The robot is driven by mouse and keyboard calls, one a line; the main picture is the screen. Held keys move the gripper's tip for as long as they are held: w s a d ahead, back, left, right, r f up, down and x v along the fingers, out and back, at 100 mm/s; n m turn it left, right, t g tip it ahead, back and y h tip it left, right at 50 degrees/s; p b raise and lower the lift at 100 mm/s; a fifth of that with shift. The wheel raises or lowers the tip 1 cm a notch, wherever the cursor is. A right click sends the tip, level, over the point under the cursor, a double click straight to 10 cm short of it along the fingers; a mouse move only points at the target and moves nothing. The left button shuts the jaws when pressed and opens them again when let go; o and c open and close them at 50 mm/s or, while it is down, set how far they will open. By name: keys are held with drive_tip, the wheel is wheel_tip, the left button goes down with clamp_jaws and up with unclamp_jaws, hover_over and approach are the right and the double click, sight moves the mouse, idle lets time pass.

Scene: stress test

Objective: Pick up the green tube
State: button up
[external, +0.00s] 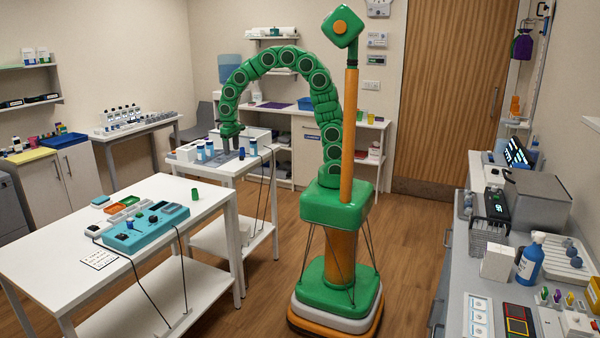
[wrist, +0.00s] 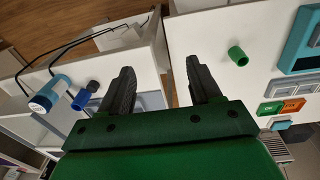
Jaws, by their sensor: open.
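A small green tube (external: 195,195) stands on the white table (external: 180,187) near its back right corner. In the wrist view the green tube (wrist: 238,56) shows to the right of my gripper (wrist: 160,69), whose dark fingers are apart with nothing between them. In the external view my gripper (external: 231,145) hangs from the green arm above the second white table, behind and to the right of the tube. It is clear of the tube.
Blue containers (external: 209,148) stand beside my gripper on the second table; a blue cylinder (wrist: 82,99) and blue bottle (wrist: 48,95) show in the wrist view. Dark cables hang over the table edges.

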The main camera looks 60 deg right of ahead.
drive_tip(key=w+a+f, duration=0.6)
drive_tip(key=w+a, duration=0.1)
drive_tip(key=a, duration=0.2)
drive_tip(key=t, duration=0.1)
hover_over(194, 192)
drive_tip(key=d, duration=0.1)
drive_tip(key=shift+y, duration=0.3)
drive_tip(key=f, duration=0.6)
drive_tip(key=shift+s, duration=0.2)
drive_tip(key=shift+w+f, duration=0.15)
drive_tip(key=shift+f, duration=1.05)
drive_tip(key=shift+w+d+f, duration=0.1)
drive_tip(key=shift+w+f, duration=0.1)
drive_tip(key=shift+f, duration=0.7)
drive_tip(key=shift+w+f, duration=0.15)
drive_tip(key=shift+f, duration=0.7)
drive_tip(key=shift+w+d+f, duration=0.1)
drive_tip(key=shift+w+f, duration=0.1)
drive_tip(key=shift+f, duration=0.7)
drive_tip(key=c, duration=1.1)
drive_tip(key=shift+o, duration=0.2)
drive_tip(key=shift+r, duration=0.1)
